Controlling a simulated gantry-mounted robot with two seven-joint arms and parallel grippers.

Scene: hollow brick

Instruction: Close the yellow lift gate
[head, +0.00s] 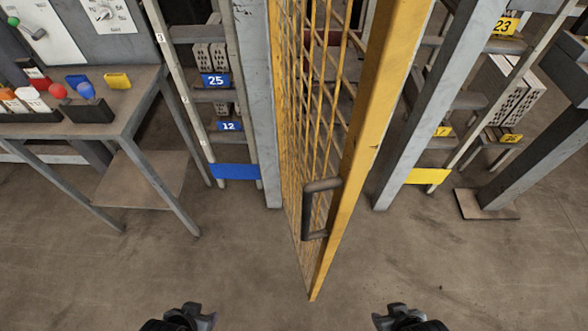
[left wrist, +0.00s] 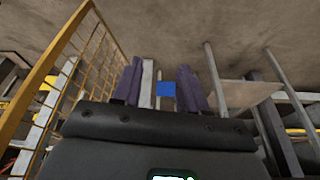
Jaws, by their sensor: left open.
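The yellow lift gate (head: 365,120) stands swung open toward me in the head view, a mesh panel in a yellow frame. Its lower corner points at the floor near the picture's centre. A dark vertical handle (head: 308,212) sits low on its outer edge. In the left wrist view the gate (left wrist: 45,75) is at the left side. My left gripper (head: 205,317) is low in the head view, left of the gate and apart from it. In the left wrist view its fingers (left wrist: 161,78) are spread and empty. My right gripper (head: 385,316) is right of the gate, touching nothing visible; its jaws are unclear.
Grey posts (head: 258,100) and (head: 440,90) flank the gate opening. Left is a metal workbench (head: 120,115) with coloured knobs and blocks. Shelves with numbered labels and hollow bricks (head: 510,105) stand at the sides. The floor (head: 250,265) in front is clear.

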